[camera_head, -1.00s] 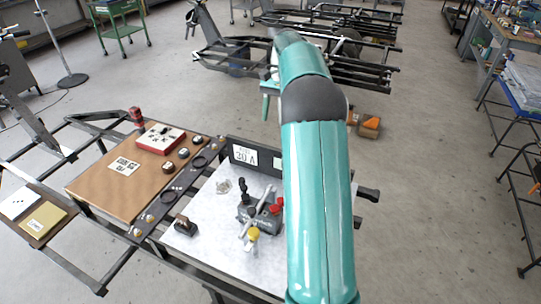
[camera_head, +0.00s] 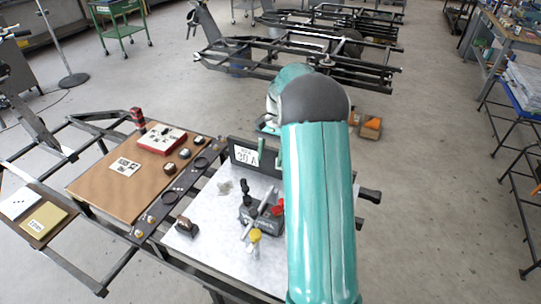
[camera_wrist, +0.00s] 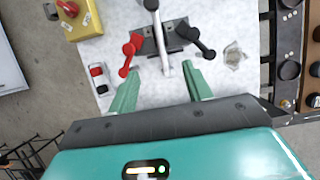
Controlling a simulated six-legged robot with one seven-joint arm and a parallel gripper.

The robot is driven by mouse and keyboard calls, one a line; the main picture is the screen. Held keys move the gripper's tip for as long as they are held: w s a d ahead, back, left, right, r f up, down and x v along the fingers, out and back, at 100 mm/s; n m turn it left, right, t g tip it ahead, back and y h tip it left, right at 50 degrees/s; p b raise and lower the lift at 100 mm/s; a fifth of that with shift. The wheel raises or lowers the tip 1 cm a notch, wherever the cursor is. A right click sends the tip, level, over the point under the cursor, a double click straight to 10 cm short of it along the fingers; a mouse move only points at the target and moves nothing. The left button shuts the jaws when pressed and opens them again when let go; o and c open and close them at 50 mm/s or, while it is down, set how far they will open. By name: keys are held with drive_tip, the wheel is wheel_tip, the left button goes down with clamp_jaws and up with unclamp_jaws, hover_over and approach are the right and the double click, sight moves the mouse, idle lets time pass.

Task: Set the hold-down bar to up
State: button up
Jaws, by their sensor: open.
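A dark clamp fixture (camera_head: 262,219) stands on the white work plate, with a black-knobbed lever (camera_head: 245,186), a red-knobbed lever (camera_head: 278,206) and a pale bar (camera_head: 258,212) across it. In the wrist view the pale bar (camera_wrist: 163,45) runs down the middle, between the red lever (camera_wrist: 129,52) and the black lever (camera_wrist: 200,45). I cannot tell how far the bar is tilted. My gripper (camera_wrist: 161,88) is open and empty; its green fingers lie either side of the bar's lower end in the picture, apparently apart from it.
A yellow box with a red knob (camera_wrist: 82,18) and a small red-and-white item (camera_wrist: 98,78) lie beside the fixture. A dark label panel (camera_head: 253,157) stands behind it.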

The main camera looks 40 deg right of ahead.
clamp_jaws()
idle(0.5)
idle(0.8)
unclamp_jaws()
drive_tip(key=shift+r, duration=0.1)
drive_tip(key=v, duration=1.3)
drive_tip(key=shift+r, duration=0.35)
drive_tip(key=shift+d, duration=0.1)
drive_tip(key=shift+c, duration=0.4)
